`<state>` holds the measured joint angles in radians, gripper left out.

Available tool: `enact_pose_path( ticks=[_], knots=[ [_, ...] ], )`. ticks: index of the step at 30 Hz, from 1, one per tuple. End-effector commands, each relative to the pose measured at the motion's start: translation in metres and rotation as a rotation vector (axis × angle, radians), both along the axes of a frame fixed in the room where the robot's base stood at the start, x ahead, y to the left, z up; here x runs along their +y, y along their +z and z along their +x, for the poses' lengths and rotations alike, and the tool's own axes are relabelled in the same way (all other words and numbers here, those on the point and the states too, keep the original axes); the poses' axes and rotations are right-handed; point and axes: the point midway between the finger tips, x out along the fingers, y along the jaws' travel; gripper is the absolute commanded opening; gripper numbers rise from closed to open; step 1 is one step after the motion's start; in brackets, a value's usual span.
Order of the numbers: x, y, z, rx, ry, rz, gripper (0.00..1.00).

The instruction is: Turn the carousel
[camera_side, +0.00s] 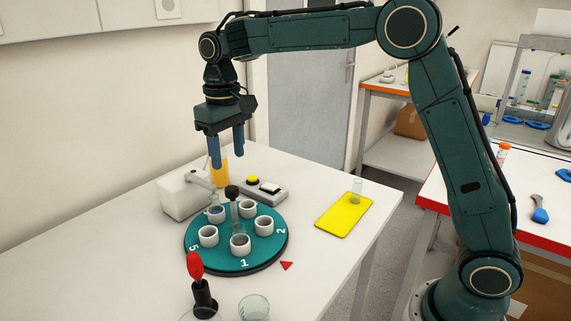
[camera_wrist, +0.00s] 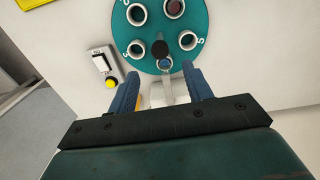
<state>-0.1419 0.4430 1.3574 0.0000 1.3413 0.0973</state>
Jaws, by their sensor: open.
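The carousel (camera_side: 205,258) is a teal disc on the white table, with several white cups around a centre post with a black knob (camera_side: 232,192). Digits 1, 2 and 5 show on its rim; 1 faces the front, near a red triangle (camera_side: 286,266) on the table. In the wrist view the carousel (camera_wrist: 150,52) is at the top, and one cup holds something dark red. My gripper (camera_side: 227,160) is open and empty, above and behind the carousel, apart from it. In the wrist view its fingers (camera_wrist: 165,82) spread below the disc's near edge.
A white box with a spout (camera_side: 182,196) and an orange container (camera_side: 219,172) stand behind the carousel, below my gripper. A switch box with a yellow button (camera_side: 253,180) is beside them. A yellow mat (camera_side: 338,222) lies right; a red-topped black object (camera_side: 195,266) and a glass (camera_side: 254,308) stand in front.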

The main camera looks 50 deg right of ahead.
Motion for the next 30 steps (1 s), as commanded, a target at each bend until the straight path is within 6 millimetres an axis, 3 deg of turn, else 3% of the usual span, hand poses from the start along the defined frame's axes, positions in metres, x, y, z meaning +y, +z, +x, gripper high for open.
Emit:
enact_pose_path(
  ticks=[9,15,29,30],
  knots=[
    [0.0,-0.049,-0.001,0.004,0.0,0.0,0.5],
    [0.0,-0.069,0.0,0.002,0.0,0.0,0.5],
    [0.0,-0.079,0.0,0.0,0.0,0.0,0.5],
    [0.0,-0.078,0.0,0.0,0.0,0.0,0.44]
  ],
)
